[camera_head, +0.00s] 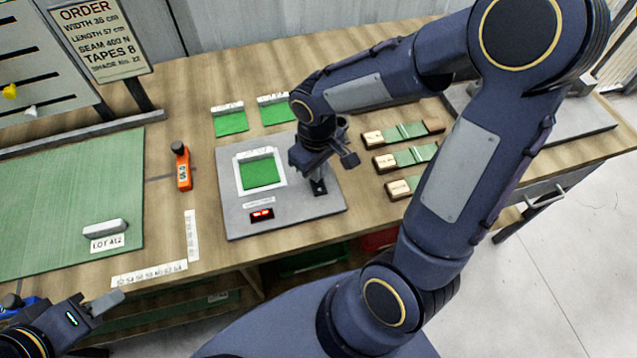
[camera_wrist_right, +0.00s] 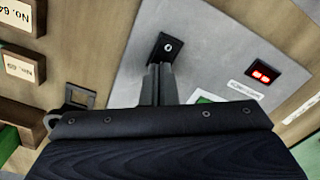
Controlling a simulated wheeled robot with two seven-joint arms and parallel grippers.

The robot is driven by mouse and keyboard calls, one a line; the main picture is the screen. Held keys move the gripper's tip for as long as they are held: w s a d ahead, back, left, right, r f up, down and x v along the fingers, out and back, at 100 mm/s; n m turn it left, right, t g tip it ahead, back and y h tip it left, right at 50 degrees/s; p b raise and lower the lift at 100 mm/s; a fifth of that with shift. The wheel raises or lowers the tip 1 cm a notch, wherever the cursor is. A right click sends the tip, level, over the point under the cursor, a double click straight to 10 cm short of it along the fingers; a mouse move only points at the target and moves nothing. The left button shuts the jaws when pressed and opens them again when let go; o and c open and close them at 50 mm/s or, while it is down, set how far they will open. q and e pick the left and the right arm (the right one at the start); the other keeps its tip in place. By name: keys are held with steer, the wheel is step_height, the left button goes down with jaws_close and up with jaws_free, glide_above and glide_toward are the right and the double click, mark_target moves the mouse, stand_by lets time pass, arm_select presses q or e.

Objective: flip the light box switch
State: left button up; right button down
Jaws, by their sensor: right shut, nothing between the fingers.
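The light box (camera_head: 300,220) is a grey panel on the table with a green swatch (camera_head: 261,173) in a white frame and a small red-lit display (camera_head: 262,214). Its switch (camera_head: 319,187) is a dark plate at the panel's right side. In the right wrist view the switch plate (camera_wrist_right: 167,46) has a small pale round mark. My right gripper (camera_head: 320,178) is shut and empty, its fingertips at or just over the switch's lower edge; contact cannot be told. The fingers (camera_wrist_right: 158,72) hide part of the switch. My left gripper (camera_head: 108,300) is at the lower left, away from the box.
An orange tool (camera_head: 182,167) stands left of the box. Green swatches (camera_head: 230,120) lie behind it, and labelled blocks with swatches (camera_head: 400,160) lie to its right. A green mat (camera_head: 70,200) with a pale block (camera_head: 105,228) covers the left side.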

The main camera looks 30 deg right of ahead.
steer(key=shift+f+b, duration=0.5)
steer(key=shift+f, duration=0.15)
steer(key=shift+r, duration=0.1)
steer(key=shift+r+p, duration=2.95)
steer(key=shift+r, duration=0.55)
steer(key=s+a+r+m+t+y, duration=0.1)
steer(key=s+r+m+t+y, duration=0.2)
steer(key=s+r, duration=0.7)
steer(key=s+m+t, duration=0.1)
steer(key=m+t, duration=0.1)
steer(key=shift+s+t+y, duration=0.3)
steer(key=shift+s+y, duration=0.1)
